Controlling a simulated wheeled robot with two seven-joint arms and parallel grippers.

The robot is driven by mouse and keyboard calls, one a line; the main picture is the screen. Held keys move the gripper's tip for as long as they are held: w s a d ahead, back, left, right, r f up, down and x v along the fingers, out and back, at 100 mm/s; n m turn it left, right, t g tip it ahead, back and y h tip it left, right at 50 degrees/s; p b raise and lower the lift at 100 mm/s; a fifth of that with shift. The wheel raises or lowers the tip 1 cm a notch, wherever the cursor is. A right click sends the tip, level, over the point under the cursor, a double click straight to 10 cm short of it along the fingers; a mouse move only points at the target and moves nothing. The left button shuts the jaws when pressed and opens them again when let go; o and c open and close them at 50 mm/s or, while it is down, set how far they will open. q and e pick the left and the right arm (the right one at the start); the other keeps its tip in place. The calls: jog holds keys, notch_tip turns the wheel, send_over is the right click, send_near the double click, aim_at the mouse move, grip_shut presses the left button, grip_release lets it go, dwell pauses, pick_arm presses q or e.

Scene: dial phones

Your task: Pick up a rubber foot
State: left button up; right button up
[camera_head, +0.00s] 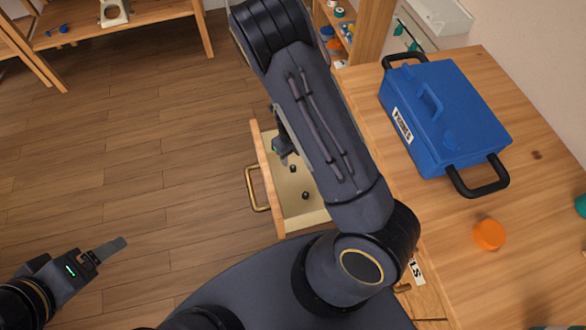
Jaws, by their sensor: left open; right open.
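Small dark pieces that look like rubber feet lie on the pale floor of an open drawer (283,222). One rubber foot (293,168) is nearer the far end and another rubber foot (306,195) is nearer the front of the picture. My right gripper (281,152) is over the far part of the drawer, beside the farther foot and apart from it. It is open, and my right arm hides much of it and the drawer's right side. My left gripper (112,250) is open and empty over the floor at the lower left.
A blue case (455,110) with black handles stands on the wooden worktop (445,225) at right. An orange round piece (489,235) is in front of it. The drawer's brass handle (254,189) faces the clear floor. Shelves with small items stand behind.

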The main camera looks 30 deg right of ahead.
aim_at(293, 167)
notch_tip(293, 167, down, 7)
jog(key=shift+r+b, duration=0.1)
jog(key=shift+b, duration=0.6)
grip_shut()
